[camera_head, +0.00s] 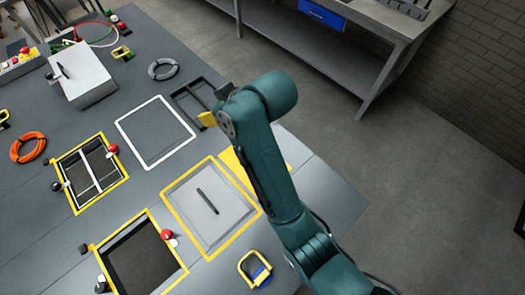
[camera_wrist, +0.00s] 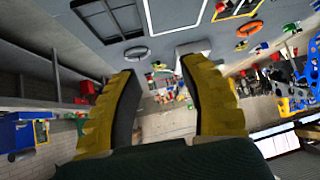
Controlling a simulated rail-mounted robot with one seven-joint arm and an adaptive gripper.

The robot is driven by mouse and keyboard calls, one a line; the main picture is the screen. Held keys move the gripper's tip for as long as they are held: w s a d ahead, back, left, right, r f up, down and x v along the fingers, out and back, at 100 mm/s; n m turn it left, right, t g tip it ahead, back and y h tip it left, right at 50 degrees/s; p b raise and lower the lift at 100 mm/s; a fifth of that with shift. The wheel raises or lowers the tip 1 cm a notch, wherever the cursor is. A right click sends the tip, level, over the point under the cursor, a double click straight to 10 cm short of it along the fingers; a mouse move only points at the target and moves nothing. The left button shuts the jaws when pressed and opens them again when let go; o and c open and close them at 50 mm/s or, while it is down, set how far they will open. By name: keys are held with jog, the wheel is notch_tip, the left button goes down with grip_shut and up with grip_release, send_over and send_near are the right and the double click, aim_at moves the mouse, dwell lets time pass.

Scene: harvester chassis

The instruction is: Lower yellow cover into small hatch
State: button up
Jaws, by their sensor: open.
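A flat yellow panel (camera_head: 232,162), which looks like the yellow cover, lies on the grey deck and is partly hidden behind my arm. A small dark rectangular opening (camera_head: 184,106), likely the small hatch, is left of my gripper; a dark opening (camera_wrist: 108,18) also shows at the top of the wrist view. My gripper (camera_head: 212,106) is above the deck near that opening, up and left of the yellow panel. In the wrist view my gripper (camera_wrist: 160,68) has its two yellow fingers apart with nothing between them.
A grey cover with a black handle (camera_head: 207,200) lies in a yellow-edged frame. Yellow-edged open hatches (camera_head: 145,262) are at left. An orange ring (camera_head: 28,147), a grey ring (camera_head: 163,69) and a yellow padlock-like piece (camera_head: 255,268) lie on the deck. A workbench (camera_head: 345,40) stands behind.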

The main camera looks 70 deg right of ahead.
jog(key=s+d+f+m+g+y+b, duration=0.1)
jog(key=s+d+f+g+b, duration=0.15)
jog(key=s+f, duration=0.45)
jog(key=s+d+f+m+g+y+b, duration=0.1)
jog(key=s+d+f+y+b, duration=0.15)
jog(key=s+f, duration=0.45)
jog(key=shift+h, duration=0.45)
jog(key=b+x, duration=0.3)
jog(key=x, duration=1.5)
jog(key=shift+w+d+f, duration=0.15)
jog(key=shift+w+f, duration=0.1)
jog(key=shift+f, duration=0.05)
grip_shut()
jog(key=shift+r+p, duration=2.85)
jog(key=shift+r, duration=0.35)
